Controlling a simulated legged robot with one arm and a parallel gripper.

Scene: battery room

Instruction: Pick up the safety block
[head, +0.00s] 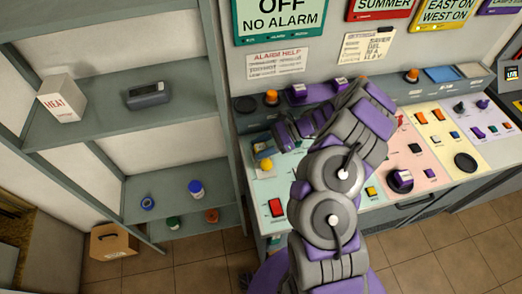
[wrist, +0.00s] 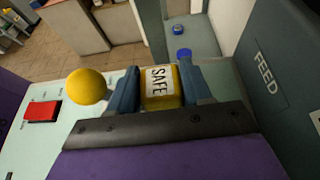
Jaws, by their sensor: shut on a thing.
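The safety block (wrist: 160,92) is yellow with a white label reading SAFE. In the wrist view it sits between the two blue-grey fingers of my gripper (wrist: 160,78), which is shut on it. I cannot tell whether the block touches the panel beneath. In the head view my gripper (head: 284,136) is over the left end of the control desk, and the block cannot be made out there.
A yellow ball knob (wrist: 87,86) is close beside the left finger. A red switch (wrist: 42,110) lies farther left on the pale green panel (head: 292,180). A dark FEED surface (wrist: 268,75) stands close on the right. Shelves (head: 110,110) stand left of the desk.

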